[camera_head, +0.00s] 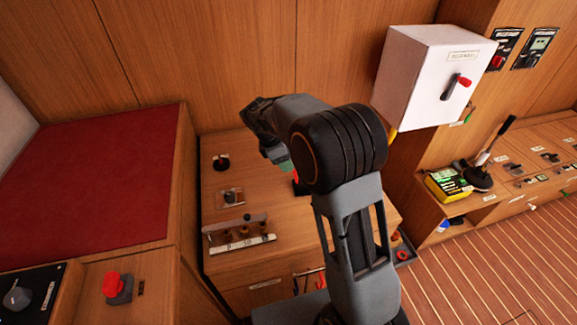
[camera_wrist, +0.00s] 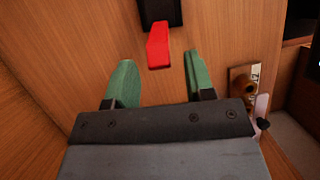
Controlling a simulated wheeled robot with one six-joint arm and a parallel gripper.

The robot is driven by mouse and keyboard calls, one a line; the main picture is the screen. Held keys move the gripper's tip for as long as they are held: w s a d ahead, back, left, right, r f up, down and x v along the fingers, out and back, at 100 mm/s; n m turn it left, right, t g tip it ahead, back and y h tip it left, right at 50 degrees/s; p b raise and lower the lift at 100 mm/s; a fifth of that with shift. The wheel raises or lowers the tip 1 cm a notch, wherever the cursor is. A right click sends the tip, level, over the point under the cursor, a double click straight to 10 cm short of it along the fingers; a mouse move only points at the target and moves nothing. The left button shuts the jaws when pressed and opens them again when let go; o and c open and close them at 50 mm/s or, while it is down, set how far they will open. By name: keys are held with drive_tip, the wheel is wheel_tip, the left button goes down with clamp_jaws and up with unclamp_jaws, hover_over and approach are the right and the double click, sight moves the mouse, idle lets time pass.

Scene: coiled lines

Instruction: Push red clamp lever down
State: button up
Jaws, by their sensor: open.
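The red clamp lever (camera_wrist: 158,47) shows in the wrist view at the top middle, with its red end hanging from a black base (camera_wrist: 160,11) on a wooden surface. My gripper (camera_wrist: 159,72) is open, with its green fingers apart and nothing between them. The lever's red end lies just beyond the fingertips, roughly between their lines; I cannot tell whether they touch. In the head view a small part of the red lever (camera_head: 295,176) shows beside my arm, which hides most of it. My gripper (camera_head: 284,163) is over the wooden cabinet top there, its fingers mostly hidden.
A small rack with several knobs (camera_head: 240,238) and two small fittings (camera_head: 230,197) (camera_head: 221,162) sit on the cabinet top to the left. A white switch box (camera_head: 415,75) is on the right. A brass fitting (camera_wrist: 245,85) is right of my fingers.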

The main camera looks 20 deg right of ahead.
sight(293, 172)
drive_tip(key=shift+x, duration=1.25)
drive_tip(key=shift+c, duration=0.4)
clamp_jaws()
